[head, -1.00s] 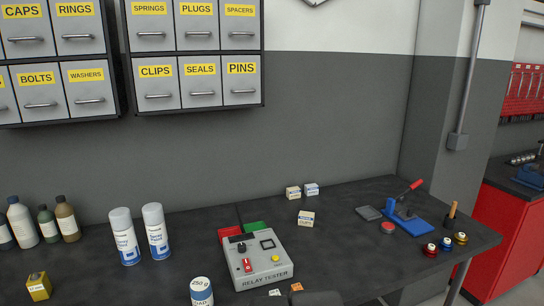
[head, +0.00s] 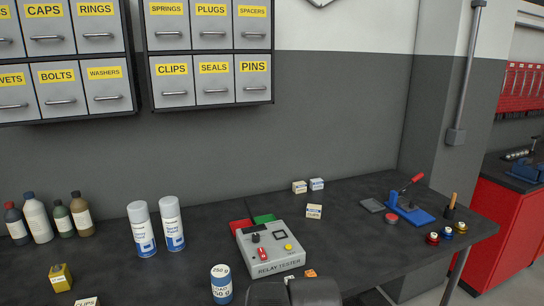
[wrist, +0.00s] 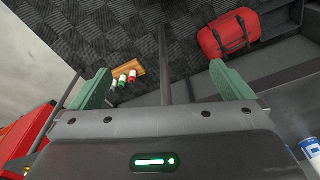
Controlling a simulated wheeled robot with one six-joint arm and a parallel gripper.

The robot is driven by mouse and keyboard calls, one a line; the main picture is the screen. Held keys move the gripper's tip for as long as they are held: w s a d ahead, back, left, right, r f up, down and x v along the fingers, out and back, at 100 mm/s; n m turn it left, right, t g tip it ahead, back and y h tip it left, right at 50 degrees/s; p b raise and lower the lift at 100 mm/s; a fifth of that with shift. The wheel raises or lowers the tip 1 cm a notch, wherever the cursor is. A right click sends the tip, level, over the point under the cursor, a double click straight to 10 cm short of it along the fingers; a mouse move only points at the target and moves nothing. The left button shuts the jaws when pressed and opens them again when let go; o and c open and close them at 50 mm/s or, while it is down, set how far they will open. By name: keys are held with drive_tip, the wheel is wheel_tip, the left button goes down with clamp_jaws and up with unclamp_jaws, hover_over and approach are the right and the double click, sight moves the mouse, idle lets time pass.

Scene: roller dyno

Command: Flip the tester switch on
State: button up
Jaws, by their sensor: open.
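The relay tester (head: 285,262), a light grey box with a sloped front, sits on the dark bench in the head view. Its red switch (head: 262,254) is on the front left of the panel, with a black knob, a small dark display and a yellow button nearby. I cannot tell the switch's position. My gripper (wrist: 165,88) is open and empty in the wrist view, its two green fingers wide apart. The tester is not in the wrist view. A dark part of my arm shows at the bottom of the head view, in front of the tester.
A blue-and-white can (head: 222,285) stands left of the tester, with two spray cans (head: 142,230) behind it. Small boxes (head: 314,211) and a blue lever press (head: 410,215) are to the right. The wrist view shows a red bag (wrist: 229,35) and small bottles on a wooden board (wrist: 126,70).

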drive_tip(key=shift+s+a+f, duration=0.1)
drive_tip(key=shift+s+f, duration=0.05)
drive_tip(key=shift+s, duration=0.4)
drive_tip(key=shift+s+a+f, duration=0.1)
drive_tip(key=shift+s+f, duration=0.05)
drive_tip(key=shift+s, duration=0.4)
